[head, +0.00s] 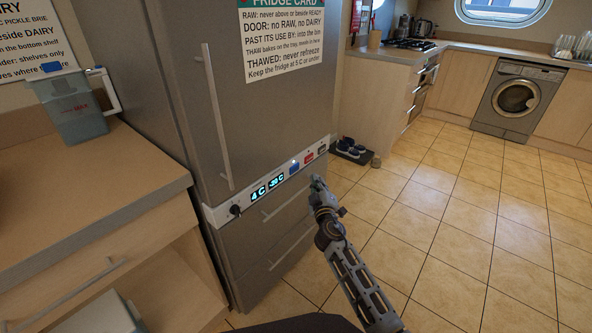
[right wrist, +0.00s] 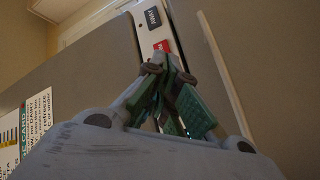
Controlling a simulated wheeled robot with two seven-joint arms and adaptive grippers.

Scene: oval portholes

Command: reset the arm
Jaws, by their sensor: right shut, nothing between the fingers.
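My right gripper (head: 318,183) is in front of the fridge's control strip, near its right end, at the end of my right arm. In the right wrist view my right gripper (right wrist: 160,75) has its fingers shut together with nothing between them. The grey fridge (head: 270,110) stands with its upper door closed. Its white control strip (head: 240,205) shows 4 C and -20 C, with a blue button (head: 294,168) and a red button (head: 309,158). The red button (right wrist: 162,46) also shows in the right wrist view just past the fingertips; I cannot tell whether they touch. My left gripper is not in view.
A counter (head: 100,190) with a lidded jug (head: 75,105) stands at the left, above an open lower compartment. Shoes on a mat (head: 350,150) lie beyond the fridge. A washing machine (head: 515,100) is at the back right. The tiled floor (head: 460,210) at right is clear.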

